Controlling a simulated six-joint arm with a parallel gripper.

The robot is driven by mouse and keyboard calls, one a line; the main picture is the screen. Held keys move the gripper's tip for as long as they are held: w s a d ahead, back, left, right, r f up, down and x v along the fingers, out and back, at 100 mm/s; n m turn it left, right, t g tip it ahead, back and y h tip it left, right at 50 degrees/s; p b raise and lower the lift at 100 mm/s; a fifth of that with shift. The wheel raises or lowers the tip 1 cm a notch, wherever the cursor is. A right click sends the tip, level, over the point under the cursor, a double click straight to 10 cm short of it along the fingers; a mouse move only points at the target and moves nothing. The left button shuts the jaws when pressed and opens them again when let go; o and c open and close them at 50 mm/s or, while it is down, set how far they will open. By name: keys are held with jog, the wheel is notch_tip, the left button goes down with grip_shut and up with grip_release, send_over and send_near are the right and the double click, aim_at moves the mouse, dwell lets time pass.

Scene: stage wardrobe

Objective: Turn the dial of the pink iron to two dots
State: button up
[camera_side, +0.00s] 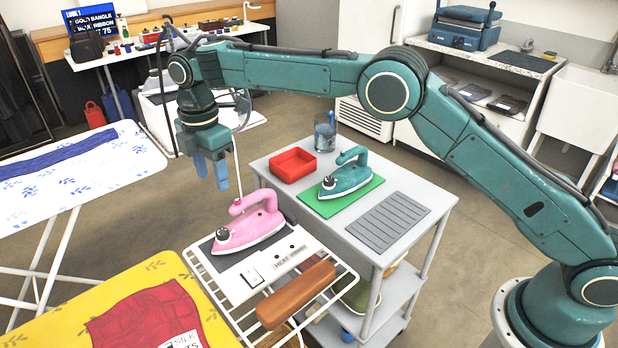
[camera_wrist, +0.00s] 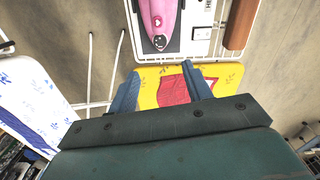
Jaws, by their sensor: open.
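The pink iron (camera_side: 250,222) lies on a dark pad on a white wire rack in the side view, with its dark dial (camera_side: 223,235) near the front tip. In the wrist view the iron (camera_wrist: 160,14) is at the top, and its round dial (camera_wrist: 160,42) shows a light mark too small to read. My gripper (camera_side: 211,182) hangs in the air, above and to the left of the iron, with its blue fingers pointing down. The fingers are apart with nothing between them, as the wrist view also shows (camera_wrist: 166,85). They are clear of the iron.
A teal iron (camera_side: 345,175) stands on a green mat on the grey cart (camera_side: 435,200), beside a red tray (camera_side: 292,163). A brown wooden block (camera_side: 296,294) lies on the rack. The yellow board (camera_side: 150,275) holds a red cloth; a white patterned board (camera_side: 85,180) is at left.

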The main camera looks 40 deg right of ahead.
aim_at(223, 231)
jog(key=shift+a+f, duration=0.25)
jog(key=shift+f, duration=0.15)
jog(key=shift+f, duration=0.15)
notch_tip(223, 231, down, 14)
jog(key=shift+r, duration=0.25)
dwell(0.3)
jog(key=c, duration=1)
